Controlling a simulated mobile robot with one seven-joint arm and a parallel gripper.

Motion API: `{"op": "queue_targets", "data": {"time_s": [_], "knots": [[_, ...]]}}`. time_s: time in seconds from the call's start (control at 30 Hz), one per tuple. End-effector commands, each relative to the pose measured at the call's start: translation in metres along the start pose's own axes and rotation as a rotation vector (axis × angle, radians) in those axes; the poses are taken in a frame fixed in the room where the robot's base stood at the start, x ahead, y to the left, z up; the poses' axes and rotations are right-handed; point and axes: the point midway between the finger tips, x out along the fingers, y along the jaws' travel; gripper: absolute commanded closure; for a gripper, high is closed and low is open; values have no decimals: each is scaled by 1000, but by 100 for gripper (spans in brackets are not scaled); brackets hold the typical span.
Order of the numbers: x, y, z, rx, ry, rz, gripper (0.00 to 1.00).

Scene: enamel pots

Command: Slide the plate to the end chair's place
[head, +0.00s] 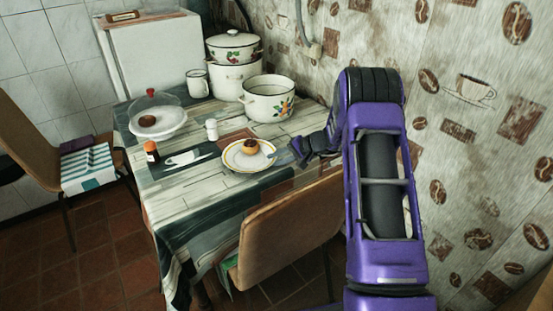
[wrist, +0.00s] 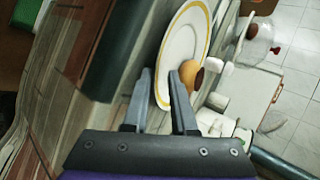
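The plate (head: 236,166), white with a yellow rim and a brown bun (head: 250,146) on it, lies near the table's right side in the head view. The plate also shows in the wrist view (wrist: 182,52), partly behind the fingers. My gripper (head: 296,151) is just right of the plate, low over the table. In the wrist view the two fingers (wrist: 160,72) are apart, with part of the plate visible between them; I cannot tell whether they touch it. One chair (head: 290,222) stands at the near side, another (head: 25,130) at the left.
A dark mat (head: 205,152) with a white item lies left of the plate, beside a small bottle (head: 151,152) and a white shaker (head: 211,129). A domed dish (head: 157,121), mug (head: 197,83) and enamel pots (head: 267,99) stand farther back. The near-left tabletop is clear.

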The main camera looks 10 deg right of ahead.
Motion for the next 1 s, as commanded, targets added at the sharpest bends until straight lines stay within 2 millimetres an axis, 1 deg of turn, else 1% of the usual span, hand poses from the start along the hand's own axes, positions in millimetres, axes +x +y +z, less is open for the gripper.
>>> {"op": "queue_targets", "data": {"time_s": [0.03, 0.17, 0.27, 0.5, 0.6, 0.7, 0.83, 1.0], "knots": [[-3, 6, 2, 6, -4, 9, 59], [-22, 5, 0, 6, 0, 7, 59], [-44, 3, 0, 4, 3, 5, 59], [-104, 0, -1, 2, 5, 1, 59], [-127, 0, -1, 2, 4, 0, 59], [-146, 0, 0, 1, 3, 0, 59], [-163, 0, 0, 0, 2, -1, 59], [-173, -1, 0, -1, 2, -1, 59]]}}
